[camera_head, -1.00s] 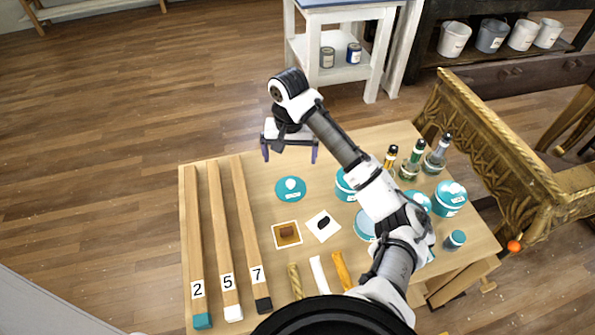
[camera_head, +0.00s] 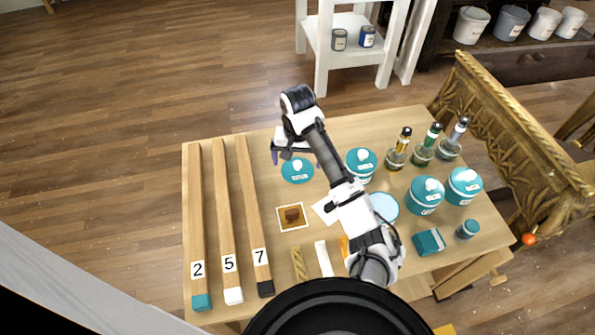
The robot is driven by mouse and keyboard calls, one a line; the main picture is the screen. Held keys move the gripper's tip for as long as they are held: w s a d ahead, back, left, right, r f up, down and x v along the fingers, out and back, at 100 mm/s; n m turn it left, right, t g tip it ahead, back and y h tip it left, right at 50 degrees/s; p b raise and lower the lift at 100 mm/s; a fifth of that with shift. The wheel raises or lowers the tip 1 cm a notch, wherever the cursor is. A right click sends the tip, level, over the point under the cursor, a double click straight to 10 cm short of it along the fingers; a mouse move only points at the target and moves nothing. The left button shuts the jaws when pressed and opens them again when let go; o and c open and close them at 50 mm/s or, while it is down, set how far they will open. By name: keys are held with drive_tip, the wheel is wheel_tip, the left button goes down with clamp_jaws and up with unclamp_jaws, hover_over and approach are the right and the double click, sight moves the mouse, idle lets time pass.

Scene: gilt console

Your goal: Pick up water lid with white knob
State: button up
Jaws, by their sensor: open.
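A teal round lid with a white knob (camera_head: 297,173) lies flat on the table, apart from the jars; its small label is unreadable. My gripper (camera_head: 296,157) is open and empty at the lid's far edge in the picture, its fingers spread to either side. The wrist partly covers the view there, so I cannot tell its height above the lid. Similar teal lids with white knobs sit on several jars, one behind my arm (camera_head: 361,160) and two at the right (camera_head: 427,188) (camera_head: 464,181). An open jar (camera_head: 385,207) with pale blue contents stands beside my forearm.
Three long wooden bars marked 2 (camera_head: 197,230), 5 (camera_head: 226,220) and 7 (camera_head: 254,215) lie at the left. A brown-centred card (camera_head: 291,217) lies below the lid. Bottles (camera_head: 421,155) stand at the back right, before a gilt carved console (camera_head: 505,130).

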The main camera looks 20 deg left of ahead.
drive_tip(key=shift+f, duration=0.95)
drive_tip(key=c, duration=0.9)
drive_tip(key=shift+r, duration=0.1)
